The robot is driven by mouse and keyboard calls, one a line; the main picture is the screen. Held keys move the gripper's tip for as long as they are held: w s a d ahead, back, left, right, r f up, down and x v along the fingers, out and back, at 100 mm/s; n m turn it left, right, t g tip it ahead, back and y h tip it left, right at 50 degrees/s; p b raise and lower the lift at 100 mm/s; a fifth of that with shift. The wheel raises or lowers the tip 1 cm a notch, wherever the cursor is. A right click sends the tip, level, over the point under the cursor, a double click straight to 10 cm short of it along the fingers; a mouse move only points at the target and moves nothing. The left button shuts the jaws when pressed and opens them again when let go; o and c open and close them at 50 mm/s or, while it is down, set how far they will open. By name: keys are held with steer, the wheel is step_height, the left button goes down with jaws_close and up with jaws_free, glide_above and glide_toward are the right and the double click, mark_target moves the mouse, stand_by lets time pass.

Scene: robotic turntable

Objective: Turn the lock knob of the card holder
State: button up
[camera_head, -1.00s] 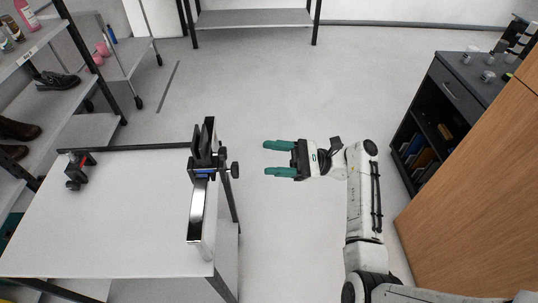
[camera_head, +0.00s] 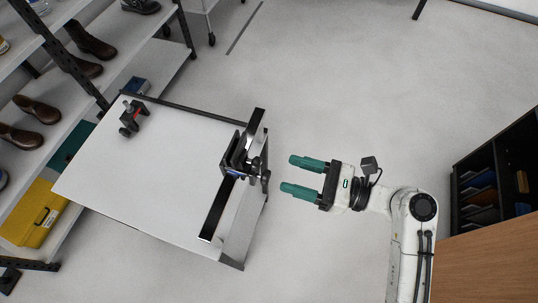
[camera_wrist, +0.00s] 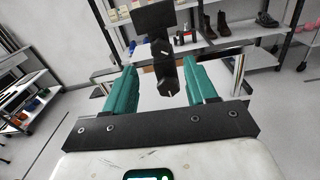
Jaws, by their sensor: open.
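The black card holder (camera_head: 233,160) sits on a dark rail along the right edge of the white table (camera_head: 145,165). Its dark knobs (camera_head: 265,178) stick out to the right, toward my gripper. My gripper (camera_head: 289,174) has two green fingers, open and empty, pointing left at the knobs with a small gap in the head view. In the wrist view, two knobs show one above the other: an upper knob (camera_wrist: 160,48) and a lower knob (camera_wrist: 168,87). I cannot tell which one is the lock knob.
A small black clamp with a red part (camera_head: 133,115) stands at the table's far left corner. Shelves with shoes (camera_head: 90,42) and a yellow case (camera_head: 36,214) line the left. A dark cabinet (camera_head: 490,185) stands right. Floor beyond my gripper is clear.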

mark_target(260, 165)
steer(key=p+x, duration=0.1)
steer(key=x, duration=0.6)
steer(key=shift+w+a, duration=0.15)
steer(key=shift+a, duration=0.25)
jaws_close()
steer(key=n, duration=0.4)
steer(key=shift+n, duration=0.4)
jaws_free()
